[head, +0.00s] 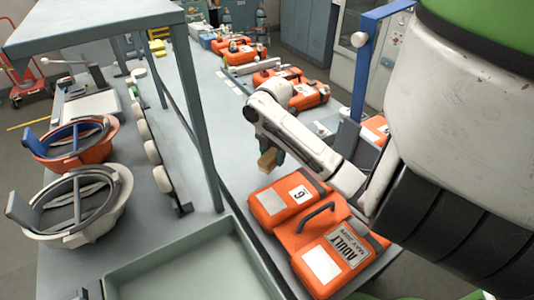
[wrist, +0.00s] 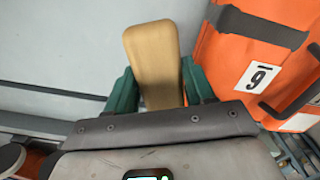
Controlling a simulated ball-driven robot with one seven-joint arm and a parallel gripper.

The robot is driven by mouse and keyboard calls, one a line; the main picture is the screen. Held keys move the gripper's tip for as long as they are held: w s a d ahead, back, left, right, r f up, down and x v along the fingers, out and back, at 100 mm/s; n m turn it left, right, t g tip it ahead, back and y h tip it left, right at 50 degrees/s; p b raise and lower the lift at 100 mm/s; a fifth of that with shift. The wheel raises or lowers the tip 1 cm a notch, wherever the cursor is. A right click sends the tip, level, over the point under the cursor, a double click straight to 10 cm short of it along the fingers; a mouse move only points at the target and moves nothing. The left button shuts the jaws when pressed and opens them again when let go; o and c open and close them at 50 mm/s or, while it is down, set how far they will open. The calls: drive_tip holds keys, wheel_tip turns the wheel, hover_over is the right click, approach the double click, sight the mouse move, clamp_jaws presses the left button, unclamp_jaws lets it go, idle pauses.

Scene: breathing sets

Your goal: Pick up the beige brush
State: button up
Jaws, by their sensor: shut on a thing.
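The beige brush (wrist: 152,60) is a plain tan block with rounded corners in the wrist view. It sits between the two green fingers of my gripper (wrist: 158,85), which is shut on it. In the head view the brush (head: 268,160) shows as a small tan block at the end of my arm. There my gripper (head: 273,153) is over the grey table, behind the orange case. I cannot tell how high the brush is above the table. The brush's underside is hidden.
An orange case (head: 325,255) marked 6 lies close to my gripper; it also shows in the wrist view (wrist: 235,60). More orange cases (head: 290,88) stand farther back. A green-grey tray (head: 200,262) is at the front. Helmets (head: 75,205) sit at left, beyond a frame post (head: 195,120).

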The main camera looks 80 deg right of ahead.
drive_tip(key=s+a+r, duration=0.1)
drive_tip(key=s+a, duration=0.1)
drive_tip(key=s+a+r, duration=0.2)
drive_tip(key=a, duration=0.1)
drive_tip(key=s+a+r, duration=0.2)
drive_tip(key=s, duration=0.1)
drive_tip(key=shift+s+a+r, duration=0.1)
drive_tip(key=shift+a+r, duration=0.1)
drive_tip(key=shift+r, duration=0.05)
drive_tip(key=o, duration=0.6)
drive_tip(key=c, duration=0.3)
